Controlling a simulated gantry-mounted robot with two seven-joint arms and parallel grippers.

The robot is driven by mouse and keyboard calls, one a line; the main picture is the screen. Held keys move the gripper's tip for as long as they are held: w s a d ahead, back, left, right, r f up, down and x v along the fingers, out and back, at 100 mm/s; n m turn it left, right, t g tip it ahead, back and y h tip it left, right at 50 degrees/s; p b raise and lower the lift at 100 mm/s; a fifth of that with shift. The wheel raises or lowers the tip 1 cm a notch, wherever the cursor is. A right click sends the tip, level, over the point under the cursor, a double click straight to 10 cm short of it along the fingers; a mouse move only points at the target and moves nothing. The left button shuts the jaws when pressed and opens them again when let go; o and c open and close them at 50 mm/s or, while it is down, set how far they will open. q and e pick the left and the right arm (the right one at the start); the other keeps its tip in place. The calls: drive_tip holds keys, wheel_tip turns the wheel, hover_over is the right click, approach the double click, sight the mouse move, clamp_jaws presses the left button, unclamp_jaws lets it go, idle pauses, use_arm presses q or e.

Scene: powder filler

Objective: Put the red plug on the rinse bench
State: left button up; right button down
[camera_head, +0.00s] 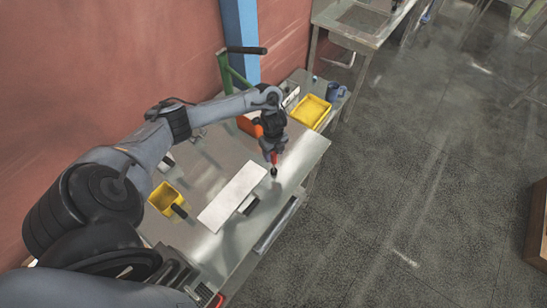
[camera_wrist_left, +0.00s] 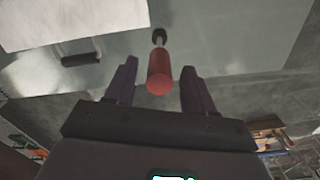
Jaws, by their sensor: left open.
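The red plug (camera_head: 273,158) is a small red cylinder with a black end, at the right part of the near metal table. It also shows in the left wrist view (camera_wrist_left: 160,72), between my left gripper's two fingers, with a gap on each side. My left gripper (camera_head: 272,151) is open, right above the plug in the head view. A metal bench with a recessed panel (camera_head: 360,17) stands at the top; I cannot tell for sure that it is the rinse bench. My right gripper is not in view.
The metal table (camera_head: 215,155) carries a white board (camera_head: 232,196), a yellow bin (camera_head: 164,197) and dark small parts. A yellow tray (camera_head: 310,111) and a blue cup (camera_head: 332,91) stand beyond. The floor at right is open.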

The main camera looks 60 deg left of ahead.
use_arm(q)
wheel_tip(320, 180, up, 7)
drive_tip(key=shift+f+p, duration=0.2)
drive_tip(key=shift+p, duration=0.75)
drive_tip(key=w+d+f+m+t+h, duration=0.15)
drive_tip(key=d+f, duration=0.25)
drive_tip(key=d, duration=1)
drive_tip(key=s+d+r+n+t, duration=0.2)
drive_tip(key=d+n+t, duration=0.2)
drive_tip(key=d, duration=1.2)
drive_tip(key=s+a+r+n+g, duration=0.1)
drive_tip(key=s+a+r+n, duration=0.1)
drive_tip(key=s+n, duration=0.4)
drive_tip(key=s+a+r+n+g+y, duration=0.1)
drive_tip(key=s+a+r+n, duration=0.1)
drive_tip(key=s+r+n, duration=0.3)
drive_tip(key=s+n, duration=0.1)
drive_tip(key=s, duration=0.3)
drive_tip(key=shift+a+r, duration=0.2)
drive_tip(key=shift+r, duration=0.05)
drive_tip(key=shift+n, duration=0.25)
